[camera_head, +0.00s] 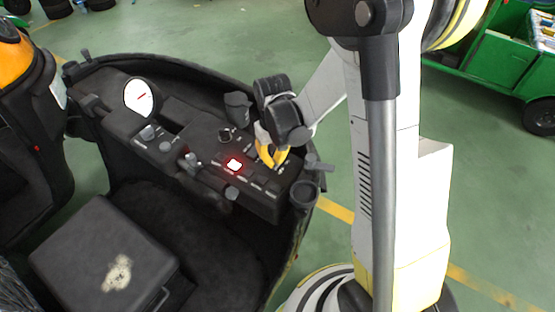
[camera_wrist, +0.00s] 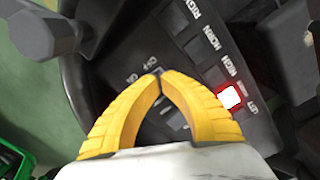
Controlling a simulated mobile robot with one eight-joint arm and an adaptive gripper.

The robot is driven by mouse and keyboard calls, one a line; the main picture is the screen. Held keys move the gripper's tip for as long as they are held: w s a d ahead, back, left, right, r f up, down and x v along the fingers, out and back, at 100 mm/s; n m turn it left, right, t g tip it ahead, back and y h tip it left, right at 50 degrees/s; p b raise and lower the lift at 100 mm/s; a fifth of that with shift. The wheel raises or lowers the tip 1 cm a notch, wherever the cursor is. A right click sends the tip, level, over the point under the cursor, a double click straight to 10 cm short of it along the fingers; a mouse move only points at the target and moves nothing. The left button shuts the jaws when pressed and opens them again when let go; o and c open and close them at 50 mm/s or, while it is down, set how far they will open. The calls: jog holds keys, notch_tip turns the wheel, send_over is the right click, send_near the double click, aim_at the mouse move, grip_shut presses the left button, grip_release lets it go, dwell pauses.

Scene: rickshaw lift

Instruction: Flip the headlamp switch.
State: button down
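The black dashboard (camera_head: 190,150) of the rickshaw carries several switches and knobs. My gripper (camera_head: 273,160) is over its right part, with the yellow fingers pointing down at the panel. In the wrist view the two fingertips (camera_wrist: 159,73) meet, and I see nothing held at the tips. They are close to the panel beside a label that reads like OFF and ON; whether they touch it I cannot tell. A small grey part shows between the fingers. A lit red-and-white button (camera_wrist: 229,96) is right of the fingers. Which control is the headlamp switch I cannot tell for sure.
Labelled black buttons (camera_wrist: 200,50) line the panel beside the fingers. A grey knob (camera_wrist: 45,28) stands at upper left. A white round gauge (camera_head: 139,97) and a black seat (camera_head: 105,262) are at left. A green cart (camera_head: 500,60) stands on the floor at upper right.

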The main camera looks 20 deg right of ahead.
jog(key=shift+f+b, duration=0.3)
jog(key=shift+f, duration=0.1)
jog(key=shift+r, duration=0.1)
jog(key=shift+r+p, duration=2.25)
jog(key=shift+r, duration=1.2)
